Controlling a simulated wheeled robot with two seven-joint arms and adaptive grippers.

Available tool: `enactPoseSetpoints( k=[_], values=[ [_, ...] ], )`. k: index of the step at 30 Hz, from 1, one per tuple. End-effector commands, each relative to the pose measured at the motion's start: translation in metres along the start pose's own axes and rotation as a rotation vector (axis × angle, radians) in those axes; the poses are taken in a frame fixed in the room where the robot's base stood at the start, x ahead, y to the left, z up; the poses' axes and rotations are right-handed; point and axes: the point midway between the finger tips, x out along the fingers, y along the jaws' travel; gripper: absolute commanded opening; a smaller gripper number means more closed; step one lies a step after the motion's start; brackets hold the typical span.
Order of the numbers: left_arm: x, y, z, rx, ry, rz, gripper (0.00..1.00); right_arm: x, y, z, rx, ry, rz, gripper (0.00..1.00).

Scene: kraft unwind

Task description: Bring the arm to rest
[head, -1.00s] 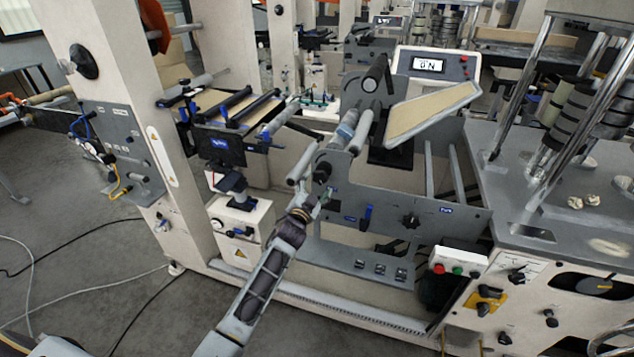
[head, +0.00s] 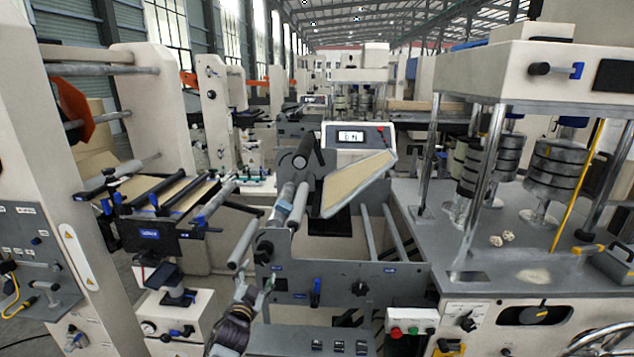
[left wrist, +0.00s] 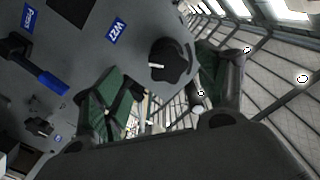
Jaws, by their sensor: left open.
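My left gripper (head: 254,294) is in the lower middle of the head view, in front of the machine's grey side plate (head: 408,280). In the left wrist view its two green-padded fingers (left wrist: 160,95) stand apart with nothing between them. A black knob (left wrist: 170,60) on the grey plate shows beyond the fingers, and a blue-handled lever (left wrist: 40,75) is at the left. I cannot tell whether the gripper touches the plate. My right gripper is in neither view.
Rollers (head: 290,205) and a tan-faced sloping panel (head: 358,183) stand above the plate. A control box with buttons (head: 412,320) is at the lower right. The press (head: 510,75) with metal posts fills the right. Open floor is barely visible at the lower left.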

Motion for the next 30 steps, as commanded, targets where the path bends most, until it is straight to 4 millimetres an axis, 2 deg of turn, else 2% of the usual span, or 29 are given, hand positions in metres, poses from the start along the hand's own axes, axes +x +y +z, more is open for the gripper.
enactPoseSetpoints(
  k=[8,14,23,30],
  values=[
    [-0.003,0.055,0.089,-0.116,-0.153,0.093,0.73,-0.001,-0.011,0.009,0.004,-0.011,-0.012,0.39],
    [-0.02,0.103,0.166,-0.194,-0.292,0.163,0.73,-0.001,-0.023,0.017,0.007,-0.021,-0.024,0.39],
    [-0.076,0.169,0.275,-0.275,-0.504,0.249,0.73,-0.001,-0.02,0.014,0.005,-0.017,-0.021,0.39],
    [-0.142,0.214,0.353,-0.319,-0.668,0.304,0.73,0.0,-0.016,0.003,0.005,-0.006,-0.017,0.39]
  ],
)
